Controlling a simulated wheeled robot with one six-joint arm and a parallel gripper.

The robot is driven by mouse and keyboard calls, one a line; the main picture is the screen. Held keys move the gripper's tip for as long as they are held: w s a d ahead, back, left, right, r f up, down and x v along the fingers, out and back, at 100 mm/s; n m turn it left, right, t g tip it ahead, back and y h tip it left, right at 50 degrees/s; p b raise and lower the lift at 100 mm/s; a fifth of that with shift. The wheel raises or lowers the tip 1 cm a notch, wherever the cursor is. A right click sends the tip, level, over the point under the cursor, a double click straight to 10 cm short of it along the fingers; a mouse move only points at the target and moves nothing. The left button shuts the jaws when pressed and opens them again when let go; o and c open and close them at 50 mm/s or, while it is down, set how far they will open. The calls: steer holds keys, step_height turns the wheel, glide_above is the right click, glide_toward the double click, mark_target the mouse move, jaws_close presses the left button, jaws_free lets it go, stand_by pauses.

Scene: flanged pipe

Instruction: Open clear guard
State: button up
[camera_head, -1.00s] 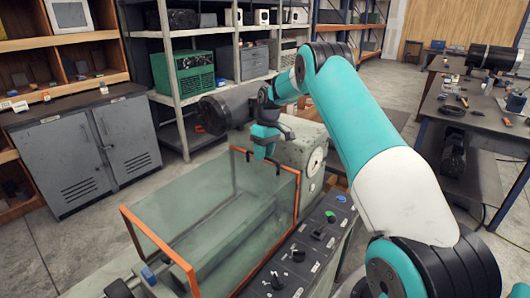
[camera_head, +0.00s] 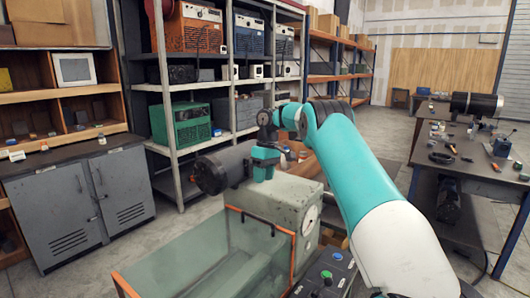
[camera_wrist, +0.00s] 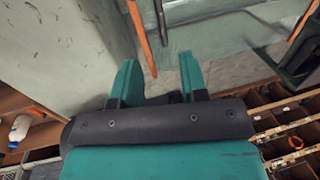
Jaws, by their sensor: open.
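The clear guard (camera_head: 190,262) is a see-through box with orange edges over the bed of a grey-green machine. It looks lowered in the head view, and its near part is cut off by the bottom edge. A dark handle (camera_head: 256,218) shows near its far end. My gripper (camera_head: 263,172) is above that far end, by the machine's grey head, apart from the guard. In the wrist view my gripper (camera_wrist: 159,72) is open, with nothing between its two teal fingers. The guard's orange edge (camera_wrist: 141,35) shows just beyond the fingers.
The machine's grey head (camera_head: 285,200) with a dial and a black motor (camera_head: 222,168) stand close to my gripper. Shelves (camera_head: 195,85) stand behind, a workbench (camera_head: 465,160) at right.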

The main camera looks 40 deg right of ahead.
steer(key=shift+w+d+r+p, duration=0.1)
steer(key=shift+d+r+p, duration=0.1)
steer(key=shift+r+p, duration=0.8)
steer(key=shift+w+d+r+p, duration=0.1)
steer(key=shift+d+r+p, duration=0.1)
steer(key=shift+r+p, duration=0.8)
steer(key=s+a+r+n+y+b, duration=0.1)
steer(key=s+a+b, duration=0.4)
steer(key=a, duration=0.8)
steer(key=s+a+r+n+b, duration=0.15)
steer(key=s+a+b, duration=0.35)
steer(key=a, duration=0.9)
steer(key=s+a+f+b, duration=0.2)
steer(key=s+a+f, duration=0.1)
steer(key=s, duration=0.6)
steer(key=s+a+f+n+b, duration=0.1)
steer(key=s+a+f+b, duration=0.1)
steer(key=s, duration=0.7)
steer(key=s+a+f+y+b, duration=0.1)
steer(key=s+a+f+b, duration=0.1)
steer(key=s+a, duration=0.3)
steer(key=s+f, duration=0.1)
steer(key=s, duration=0.3)
steer(key=shift+s+f+n+t, duration=0.3)
steer(key=shift+s+f+n, duration=0.05)
steer(key=shift+f, duration=0.05)
